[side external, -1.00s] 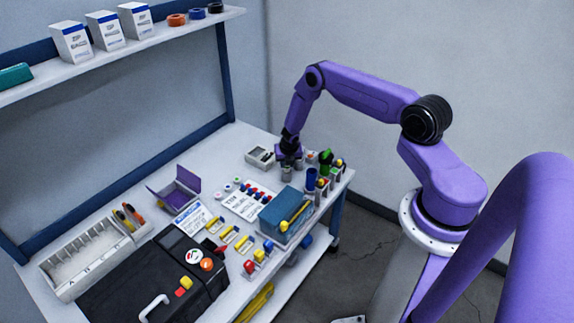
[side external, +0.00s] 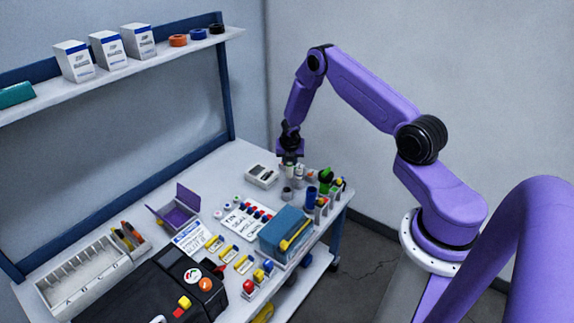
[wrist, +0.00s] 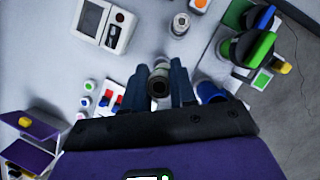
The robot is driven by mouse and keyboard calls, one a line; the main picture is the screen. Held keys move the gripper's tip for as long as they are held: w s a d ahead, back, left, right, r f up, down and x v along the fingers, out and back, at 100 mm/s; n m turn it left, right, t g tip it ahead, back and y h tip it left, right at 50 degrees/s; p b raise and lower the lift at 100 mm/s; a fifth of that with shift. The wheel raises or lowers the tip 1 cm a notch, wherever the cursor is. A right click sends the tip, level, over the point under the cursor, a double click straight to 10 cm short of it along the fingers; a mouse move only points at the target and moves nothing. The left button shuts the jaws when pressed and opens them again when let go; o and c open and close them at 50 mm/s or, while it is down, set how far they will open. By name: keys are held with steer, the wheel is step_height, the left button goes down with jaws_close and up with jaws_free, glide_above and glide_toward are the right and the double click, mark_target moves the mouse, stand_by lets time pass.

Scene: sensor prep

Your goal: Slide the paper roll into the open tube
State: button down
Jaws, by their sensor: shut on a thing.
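My gripper (side external: 290,157) points down above the back right of the bench. In the wrist view its blue fingers (wrist: 160,90) are shut on a pale cylinder with a dark round end, which looks like the paper roll (wrist: 159,84). In the side external view the paper roll (side external: 290,171) hangs upright below the fingers. A short grey cylinder, probably the open tube (side external: 287,194), stands just under it with a small gap. Its opening is too small to make out. In the wrist view the roll and fingers hide most of that spot.
A second grey cylinder (wrist: 181,23) stands beyond the fingers. A grey meter (side external: 262,176) lies left. A blue cup (side external: 311,194) and a green holder (side external: 325,180) stand right, near the bench edge. A teal box (side external: 285,228) stands in front.

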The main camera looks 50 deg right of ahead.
steer(key=s+a+r+m+g, duration=0.1)
steer(key=s+m+g, duration=0.5)
steer(key=s+m, duration=0.4)
steer(key=shift+s+m, duration=0.4)
steer(key=shift+m, duration=2.6)
steer(key=shift+a+f, duration=0.1)
steer(key=shift+f, duration=1.3)
stand_by(2.6)
